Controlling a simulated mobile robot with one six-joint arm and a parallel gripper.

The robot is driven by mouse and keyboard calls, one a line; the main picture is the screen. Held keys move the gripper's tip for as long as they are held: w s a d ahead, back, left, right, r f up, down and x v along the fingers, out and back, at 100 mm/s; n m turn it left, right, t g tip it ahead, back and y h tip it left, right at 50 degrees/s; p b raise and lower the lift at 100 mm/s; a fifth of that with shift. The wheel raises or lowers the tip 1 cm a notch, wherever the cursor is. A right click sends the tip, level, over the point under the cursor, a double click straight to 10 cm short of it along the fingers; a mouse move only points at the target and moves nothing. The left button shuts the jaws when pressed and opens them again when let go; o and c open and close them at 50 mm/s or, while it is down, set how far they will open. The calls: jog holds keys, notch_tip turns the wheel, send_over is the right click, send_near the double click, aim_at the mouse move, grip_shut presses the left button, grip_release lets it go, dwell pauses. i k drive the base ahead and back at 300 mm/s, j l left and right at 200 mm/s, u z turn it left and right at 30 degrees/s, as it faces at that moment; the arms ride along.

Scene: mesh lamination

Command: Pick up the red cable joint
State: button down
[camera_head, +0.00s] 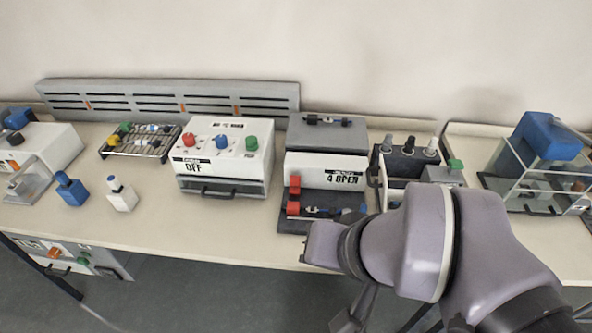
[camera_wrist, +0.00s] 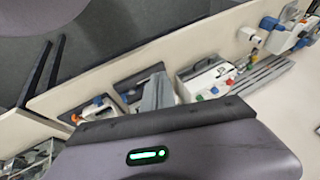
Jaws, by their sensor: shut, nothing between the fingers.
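Red block-like pieces stand on the left side of a dark tray (camera_head: 290,226) in front of the white box marked "4 OPEN". The lower one (camera_head: 293,208) looks like the red cable joint, with a grey and blue piece lying beside it to the right; I cannot tell exactly where the joint ends. My gripper (camera_head: 346,322) shows only in part at the bottom of the head view, below the table's front edge, and is shut and empty. It is apart from the red pieces. In the wrist view my dark housing hides much of the scene.
The white box marked "4 OPEN" (camera_head: 325,168) stands behind the tray. A white box marked "OFF" (camera_head: 221,165) with coloured knobs is to its left, and a holder with upright tools (camera_head: 405,160) to its right.

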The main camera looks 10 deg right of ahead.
aim_at(292, 208)
jog(key=i+j+z, duration=0.15)
jog(key=j+z, duration=0.15)
jog(key=i+j+z, duration=0.15)
jog(key=j+z, duration=0.15)
jog(key=i+j+z, duration=0.1)
jog(key=j+z, duration=0.5)
jog(key=j, duration=0.2)
